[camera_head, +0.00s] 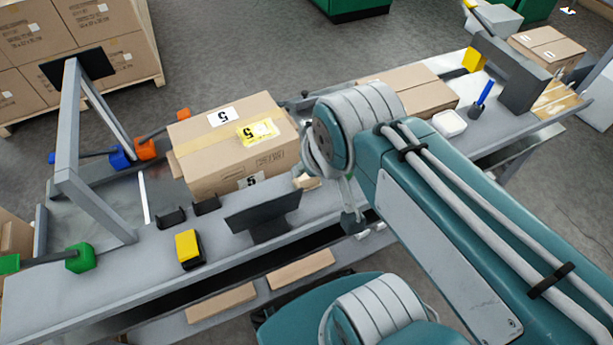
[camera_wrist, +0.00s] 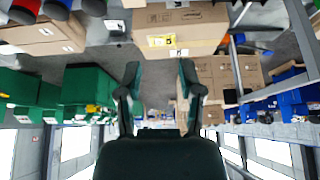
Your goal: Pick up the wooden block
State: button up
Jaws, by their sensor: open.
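A small tan piece that may be the wooden block (camera_head: 308,182) shows on the bench, just right of the large carton. My arm partly hides it, so I cannot be sure what it is. My gripper (camera_wrist: 160,72) is open in the wrist view, with its two dark green fingers spread and nothing seen between them. That view is upside down and looks out across the room. I cannot make out the block there. In the head view, my arm's links cover much of the bench near the tan piece.
A large labelled carton (camera_head: 233,146) stands on the grey bench (camera_head: 110,275). A dark monitor (camera_head: 262,214), a yellow and black device (camera_head: 188,248) and a green-handled tool (camera_head: 80,258) are in front. A grey frame (camera_head: 98,203) rises at left. A white dish (camera_head: 449,123) lies at right.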

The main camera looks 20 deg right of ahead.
jog(key=o, duration=0.4)
jog(key=shift+c, duration=0.2)
jog(key=o, duration=0.4)
jog(key=shift+w+f, duration=0.1)
jog(key=shift+w, duration=0.15)
jog(key=shift+c, duration=0.2)
jog(key=m+g+h, duration=0.1)
jog(key=m+g, duration=0.5)
jog(key=m, duration=1.2)
send_over(308, 183)
jog(key=w, duration=0.2)
jog(key=f, duration=2)
jog(key=shift+s+a+f, duration=0.1)
jog(key=shift+a+f, duration=0.1)
jog(key=shift+f, duration=0.1)
jog(key=shift+d+f, duration=0.1)
jog(key=shift+f, duration=0.55)
jog(key=f, duration=0.6)
jog(key=d+f, duration=0.1)
jog(key=f, duration=0.3)
jog(key=shift+w, duration=0.2)
